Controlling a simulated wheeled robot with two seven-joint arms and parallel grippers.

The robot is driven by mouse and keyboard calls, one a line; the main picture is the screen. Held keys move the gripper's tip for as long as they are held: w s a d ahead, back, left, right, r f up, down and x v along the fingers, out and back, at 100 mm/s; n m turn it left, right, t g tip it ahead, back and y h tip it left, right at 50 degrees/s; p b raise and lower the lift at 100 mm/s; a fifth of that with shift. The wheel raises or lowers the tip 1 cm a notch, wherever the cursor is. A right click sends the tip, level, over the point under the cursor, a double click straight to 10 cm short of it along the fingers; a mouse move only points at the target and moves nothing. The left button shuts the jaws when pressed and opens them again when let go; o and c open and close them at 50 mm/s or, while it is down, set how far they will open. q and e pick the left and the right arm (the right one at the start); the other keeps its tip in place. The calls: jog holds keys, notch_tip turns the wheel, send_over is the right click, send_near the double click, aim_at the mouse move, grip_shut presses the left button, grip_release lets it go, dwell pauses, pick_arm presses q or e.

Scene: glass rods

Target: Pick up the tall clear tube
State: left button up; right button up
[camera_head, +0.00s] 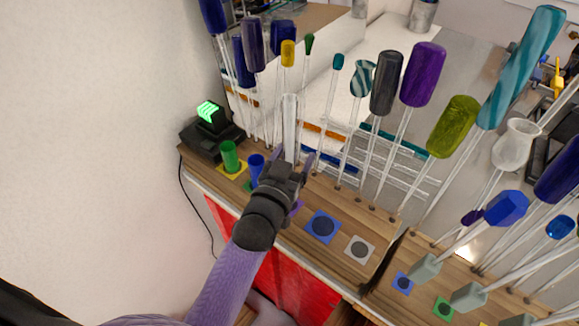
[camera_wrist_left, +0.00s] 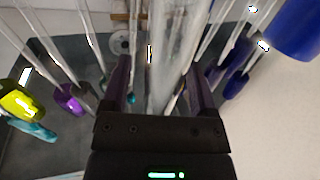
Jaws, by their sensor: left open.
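The tall clear tube (camera_head: 290,125) stands upright near the back of the wooden bench, among the glass rods. My left gripper (camera_head: 294,160) is at its lower part, with the jaws open. In the left wrist view the clear tube (camera_wrist_left: 174,55) runs between the two purple fingers of my left gripper (camera_wrist_left: 160,85). Clear gaps show at its sides there, more on the left. The tube's lower end is hidden behind my gripper in the head view. My right gripper does not show.
Glass rods with coloured handles, such as a purple one (camera_head: 423,74) and a black one (camera_head: 386,83), stand close by to the right. A green cup (camera_head: 229,156) and a blue cup (camera_head: 257,168) stand to the left. A black device (camera_head: 211,131) with a green display sits at the bench's left end.

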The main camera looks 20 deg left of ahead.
pick_arm(q)
grip_shut()
dwell(0.3)
